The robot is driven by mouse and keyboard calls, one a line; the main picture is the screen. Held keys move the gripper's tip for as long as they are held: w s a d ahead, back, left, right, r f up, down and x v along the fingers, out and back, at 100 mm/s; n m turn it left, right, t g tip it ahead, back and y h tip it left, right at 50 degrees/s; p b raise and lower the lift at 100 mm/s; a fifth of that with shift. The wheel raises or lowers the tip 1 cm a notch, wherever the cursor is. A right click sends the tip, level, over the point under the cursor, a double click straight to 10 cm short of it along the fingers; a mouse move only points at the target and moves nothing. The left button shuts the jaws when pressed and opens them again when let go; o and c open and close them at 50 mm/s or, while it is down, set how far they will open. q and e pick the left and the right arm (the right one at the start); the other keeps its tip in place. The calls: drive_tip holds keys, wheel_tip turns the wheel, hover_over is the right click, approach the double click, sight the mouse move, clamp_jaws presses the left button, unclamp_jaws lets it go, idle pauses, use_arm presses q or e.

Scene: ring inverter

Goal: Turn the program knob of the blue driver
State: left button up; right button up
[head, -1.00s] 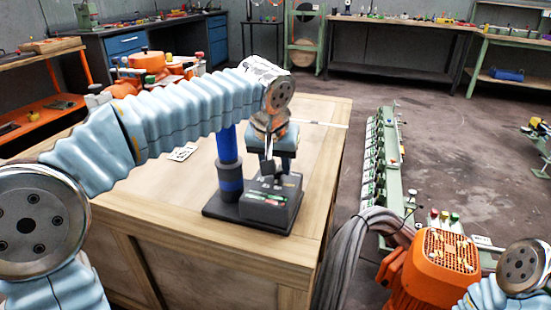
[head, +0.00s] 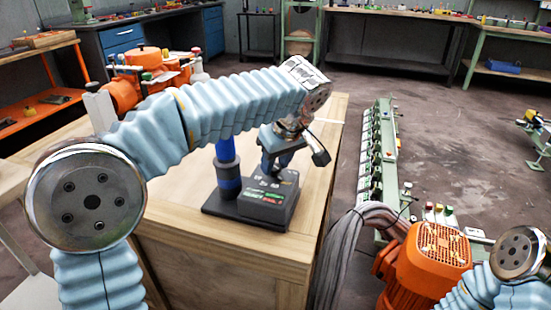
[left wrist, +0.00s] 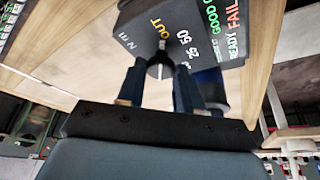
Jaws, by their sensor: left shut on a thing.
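The blue driver stands on the wooden crate as a blue post (head: 226,177) beside a dark control box (head: 262,211) with lit labels. In the left wrist view the box's panel (left wrist: 200,22) shows printed words and numbers around a small dark knob with a pale pointer line (left wrist: 160,63). My left gripper (head: 272,168) comes down onto the box top. Its two fingers (left wrist: 160,78) are shut on the program knob, one on each side. The fingers hide the knob in the head view. My right gripper is out of view.
The wooden crate (head: 200,244) has bare top around the driver's base. An orange machine (head: 432,258) and thick grey hoses (head: 345,250) stand to its right. A green rail of modules (head: 380,150) runs along the floor. Workbenches line the back wall.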

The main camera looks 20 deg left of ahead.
use_arm(q)
drive_tip(key=shift+n, duration=0.4)
drive_tip(key=o, duration=1)
drive_tip(key=shift+o, duration=0.2)
drive_tip(key=p+v, duration=0.2)
drive_tip(key=v, duration=1.1)
drive_tip(key=shift+d+r, duration=0.15)
drive_tip(key=shift+r, duration=0.3)
